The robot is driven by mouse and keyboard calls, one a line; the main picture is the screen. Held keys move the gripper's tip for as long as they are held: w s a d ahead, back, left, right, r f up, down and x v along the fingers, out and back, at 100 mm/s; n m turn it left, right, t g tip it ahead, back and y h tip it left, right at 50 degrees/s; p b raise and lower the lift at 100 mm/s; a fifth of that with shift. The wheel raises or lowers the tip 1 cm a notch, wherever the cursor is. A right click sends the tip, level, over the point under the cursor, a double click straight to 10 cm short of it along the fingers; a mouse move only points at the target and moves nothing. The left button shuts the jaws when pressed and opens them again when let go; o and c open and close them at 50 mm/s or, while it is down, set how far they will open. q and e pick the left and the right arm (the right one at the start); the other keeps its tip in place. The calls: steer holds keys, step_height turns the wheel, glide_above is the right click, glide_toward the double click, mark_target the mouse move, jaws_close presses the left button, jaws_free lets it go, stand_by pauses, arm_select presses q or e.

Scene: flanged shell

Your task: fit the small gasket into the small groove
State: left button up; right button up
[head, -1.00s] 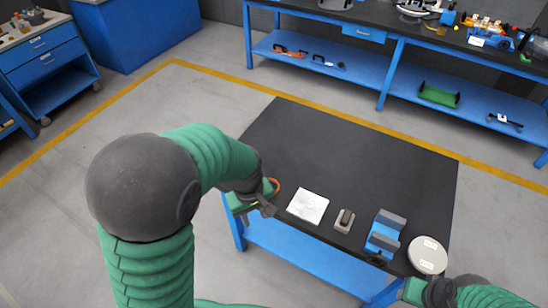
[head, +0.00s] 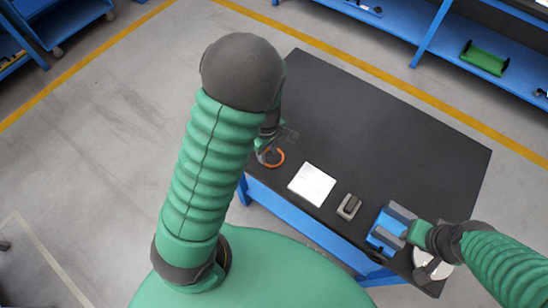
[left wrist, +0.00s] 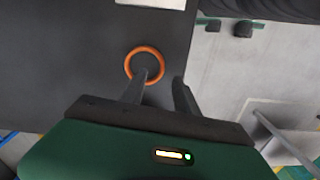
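The gasket is an orange ring (head: 282,157) flat near the left front edge of the black table; it also shows in the left wrist view (left wrist: 128,66). My left gripper (left wrist: 161,78) is open, with two dark fingers apart; one overlaps the ring's near edge in the picture, and I cannot tell if it touches. In the head view my left gripper (head: 275,147) is just above the ring, partly behind my arm. A pale round flanged part (head: 431,266) at the right front is mostly hidden by my right arm; no groove is clear. My right gripper (head: 418,236) is beside the blue fixture, fingers unclear.
A white square sheet (head: 312,185), a small grey block with a slot (head: 349,206) and a blue fixture with grey jaws (head: 388,232) line the front of the black table (head: 370,130). The table's middle and back are clear. A blue shelf stands behind.

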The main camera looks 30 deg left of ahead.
arm_select(q)
steer(key=f, duration=0.4)
steer(key=a+f, duration=0.1)
steer(key=f, duration=0.1)
steer(key=shift+s+b, duration=0.2)
steer(key=shift+b, duration=0.2)
steer(key=shift+w+d+f, duration=0.1)
steer(key=shift+d, duration=0.1)
steer(key=shift+c, duration=0.3)
jaws_close()
stand_by(0.3)
